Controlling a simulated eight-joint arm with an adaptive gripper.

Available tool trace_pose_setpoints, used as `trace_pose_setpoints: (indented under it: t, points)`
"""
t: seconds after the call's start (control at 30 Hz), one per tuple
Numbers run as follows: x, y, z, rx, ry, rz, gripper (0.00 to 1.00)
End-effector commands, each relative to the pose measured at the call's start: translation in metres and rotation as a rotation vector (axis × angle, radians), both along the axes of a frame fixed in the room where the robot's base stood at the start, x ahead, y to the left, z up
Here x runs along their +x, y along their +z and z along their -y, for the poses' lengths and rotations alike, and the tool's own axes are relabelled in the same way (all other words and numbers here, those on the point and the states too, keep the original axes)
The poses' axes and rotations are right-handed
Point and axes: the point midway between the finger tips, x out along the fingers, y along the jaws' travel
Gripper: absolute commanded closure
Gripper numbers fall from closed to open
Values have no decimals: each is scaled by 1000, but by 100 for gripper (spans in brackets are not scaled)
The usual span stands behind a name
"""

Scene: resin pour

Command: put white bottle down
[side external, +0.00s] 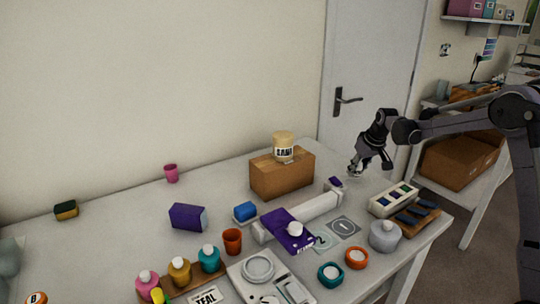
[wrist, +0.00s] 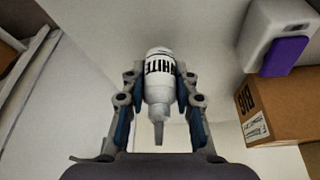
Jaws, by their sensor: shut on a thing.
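The white bottle (wrist: 158,78), labelled WHITE, is between the two fingers of my gripper (wrist: 158,100) in the wrist view, with its narrow nozzle pointing toward the bottom of the picture. The fingers are shut on its sides. In the side external view my gripper (side external: 356,170) is near the back right part of the table, right of the cardboard box. The bottle is too small to make out clearly there. I cannot tell whether it touches the table (side external: 130,222).
A cardboard box (side external: 282,178) carries a jar (side external: 283,147). A white bar (side external: 312,208) lies in front. A pad marked 1 (side external: 344,227), a grey round jar (side external: 384,236) and a tray (side external: 394,199) lie nearby. Pink, amber and teal bottles (side external: 210,258) stand front left.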

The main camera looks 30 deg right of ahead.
Motion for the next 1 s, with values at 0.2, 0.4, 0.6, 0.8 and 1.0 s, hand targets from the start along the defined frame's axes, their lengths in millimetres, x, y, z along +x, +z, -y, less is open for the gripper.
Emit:
trace_pose_setpoints:
  t: [0.2, 0.4, 0.6, 0.8, 1.0]
  points:
    - [0, -15, 0, 0, 0, 0, 93]
    - [0, -15, 0, 0, 0, 0, 93]
    - [0, -17, 0, 0, 0, 0, 54]
    - [0, -17, 0, 0, 0, 0, 49]
    - [0, -14, 0, 0, 0, 0, 49]
